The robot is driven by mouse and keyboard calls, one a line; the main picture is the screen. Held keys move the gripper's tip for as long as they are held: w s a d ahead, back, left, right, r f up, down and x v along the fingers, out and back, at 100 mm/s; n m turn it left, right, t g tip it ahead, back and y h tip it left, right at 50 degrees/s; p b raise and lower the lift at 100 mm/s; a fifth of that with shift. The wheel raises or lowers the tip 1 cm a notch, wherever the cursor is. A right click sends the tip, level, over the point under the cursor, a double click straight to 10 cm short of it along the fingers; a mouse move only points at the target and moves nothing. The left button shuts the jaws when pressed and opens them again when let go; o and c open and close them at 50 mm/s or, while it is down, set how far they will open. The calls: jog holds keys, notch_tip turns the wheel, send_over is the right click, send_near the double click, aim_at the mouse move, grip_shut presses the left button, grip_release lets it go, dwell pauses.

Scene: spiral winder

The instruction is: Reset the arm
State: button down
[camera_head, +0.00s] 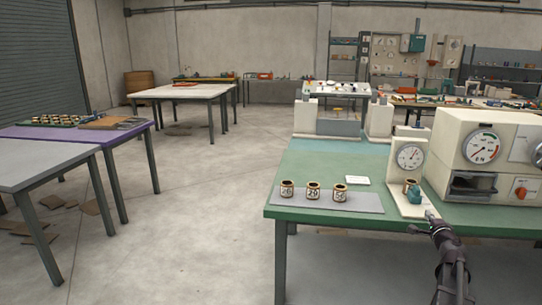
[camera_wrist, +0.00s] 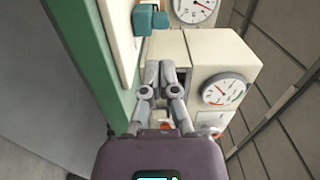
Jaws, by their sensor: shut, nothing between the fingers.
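My arm rises from the lower right of the head view. My gripper (camera_head: 430,216) is at the front edge of the green table (camera_head: 318,219), just in front of a cream stand (camera_head: 408,205) with a gauge. In the wrist view my gripper (camera_wrist: 160,68) is shut and empty, its fingertips close together. A teal part (camera_head: 414,195) sits on the stand's base beside a small brown-rimmed cup (camera_head: 410,184); the teal part also shows in the wrist view (camera_wrist: 150,20). I cannot tell whether the fingers touch anything.
A large cream machine (camera_head: 485,150) with a gauge and red switch stands right of the stand. Three numbered cups (camera_head: 313,190) stand on a grey mat (camera_head: 364,203) at the left. A white card (camera_head: 357,180) lies behind them. Open floor (camera_head: 190,230) lies left of the table.

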jog(key=w+a+f+n+g+y, duration=0.1)
jog(key=a+f+n+y, duration=0.2)
jog(key=a, duration=0.5)
jog(key=w+a+f+n+g+y, duration=0.1)
jog(key=a+n+y, duration=0.25)
jog(key=a, duration=0.55)
jog(key=s+a+f+n+g+y, duration=0.1)
jog(key=s+a+f+n+g, duration=0.3)
jog(key=a, duration=0.4)
jog(key=s+a+f+n+g, duration=0.3)
jog(key=s+a+f, duration=0.1)
jog(key=a, duration=0.4)
jog(key=s+a+f+n+g+y, duration=0.1)
jog(key=s+a+f+n+g, duration=0.3)
jog(key=a, duration=0.4)
jog(key=s+a+f+n+g+h, duration=0.1)
jog(key=s+a+g+h, duration=0.1)
jog(key=s, duration=0.3)
jog(key=s+a+f+n+g+h, duration=0.1)
jog(key=s+a+n+g+h, duration=0.15)
jog(key=s, duration=0.25)
notch_tip(320, 180, up, 18)
jog(key=p, duration=1.8)
jog(key=shift+d+m, duration=0.3)
jog(key=shift+d, duration=0.15)
